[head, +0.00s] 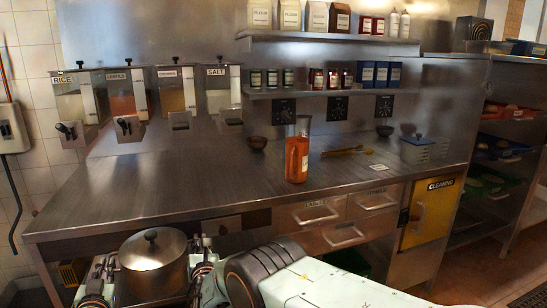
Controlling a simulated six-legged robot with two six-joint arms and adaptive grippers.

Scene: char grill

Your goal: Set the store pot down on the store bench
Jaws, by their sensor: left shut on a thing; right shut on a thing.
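The store pot (152,277) is a metal pot with a lid and a dark knob, upright at the lower left of the head view. My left gripper (104,269) is shut on its left side, and my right gripper (203,256) is shut on its right side. The handles are mostly hidden by the grippers. The store bench (190,187) is a wide brushed-metal worktop behind the pot. The pot shows in front of the bench's front edge, with the lid overlapping the area just below that edge. Its exact height against the worktop is hard to tell.
An orange-red bottle (297,158) stands mid-bench. Labelled dispensers (75,98) hang at the back left. The bench's left and front-left surface is clear. Drawers (318,213) are below.

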